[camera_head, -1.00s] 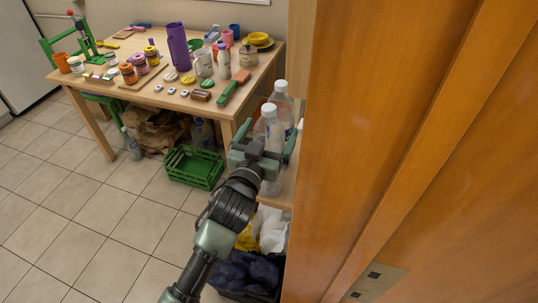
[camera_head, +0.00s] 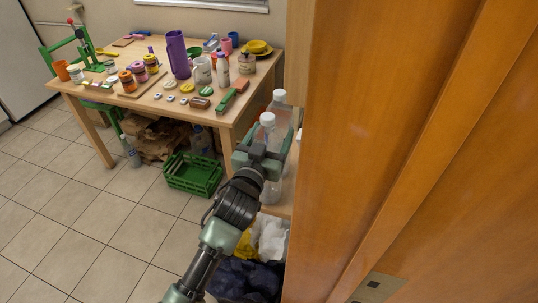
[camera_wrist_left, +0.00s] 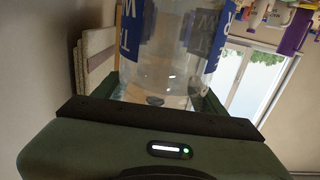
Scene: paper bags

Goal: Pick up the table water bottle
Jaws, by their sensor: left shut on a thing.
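A clear water bottle (camera_head: 269,136) with a white cap stands upright on a wooden shelf beside the tall wooden panel. My left gripper (camera_head: 266,154) is shut on it, with a finger on each side of its body. In the left wrist view the clear bottle (camera_wrist_left: 172,75) fills the middle between the fingers, and parts of a blue label with white letters show. A second clear bottle (camera_head: 281,102) with a white cap stands just behind the held one, partly hidden by it. My right gripper is not in view.
The tall wooden panel (camera_head: 380,130) closes off the right side. A wooden table (camera_head: 120,110) with cups, jars and tools stands behind. A green crate (camera_head: 193,174) and bags (camera_head: 248,278) sit low. The tiled floor at left is mostly clear.

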